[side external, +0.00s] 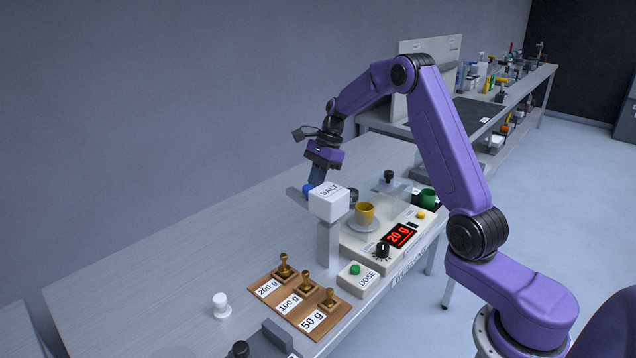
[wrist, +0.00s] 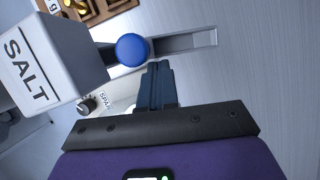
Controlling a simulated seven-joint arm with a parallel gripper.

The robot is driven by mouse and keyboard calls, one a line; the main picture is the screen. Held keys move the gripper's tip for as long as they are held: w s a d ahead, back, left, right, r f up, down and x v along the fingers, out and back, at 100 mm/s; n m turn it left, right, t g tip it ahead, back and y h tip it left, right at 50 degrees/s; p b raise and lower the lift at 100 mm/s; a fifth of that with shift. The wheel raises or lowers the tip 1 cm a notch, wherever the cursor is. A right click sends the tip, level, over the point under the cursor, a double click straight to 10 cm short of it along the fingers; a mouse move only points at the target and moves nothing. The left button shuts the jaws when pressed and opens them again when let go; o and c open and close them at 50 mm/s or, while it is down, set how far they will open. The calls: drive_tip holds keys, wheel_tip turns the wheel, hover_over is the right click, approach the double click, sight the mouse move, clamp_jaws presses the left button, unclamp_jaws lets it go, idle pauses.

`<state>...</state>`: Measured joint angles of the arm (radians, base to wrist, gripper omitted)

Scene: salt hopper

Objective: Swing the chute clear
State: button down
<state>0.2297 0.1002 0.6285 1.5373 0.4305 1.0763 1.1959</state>
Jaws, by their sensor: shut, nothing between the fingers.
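The white salt hopper (side external: 329,202) stands on a grey post beside the scale. The chute, a grey trough (wrist: 190,43), sticks out from beside the hopper; in the side view its end (side external: 293,194) points left, away from the yellow cup. A blue ball knob (wrist: 132,49) sits at the hopper end of the chute; it also shows in the side view (side external: 307,189). My gripper (wrist: 158,66) is shut and empty, its fingertips close beside the knob and chute. I cannot tell whether they touch.
The yellow cup (side external: 365,212) stands on a saucer on the scale (side external: 352,240), whose display reads 20 g. A dose button box (side external: 358,281), a wooden board of brass weights (side external: 268,305) and a white knobbed piece (side external: 221,306) are nearer. The bench at left is clear.

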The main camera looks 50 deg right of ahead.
drive_tip(key=shift+w+a+n+g, duration=0.25)
drive_tip(key=shift+a+n, duration=0.3)
drive_tip(key=shift+n, duration=0.05)
drive_tip(key=shift+w+a+n+g, duration=0.2)
drive_tip(key=shift+a+n+g, duration=0.05)
drive_tip(key=shift+a+n, duration=0.3)
drive_tip(key=shift+d, duration=0.1)
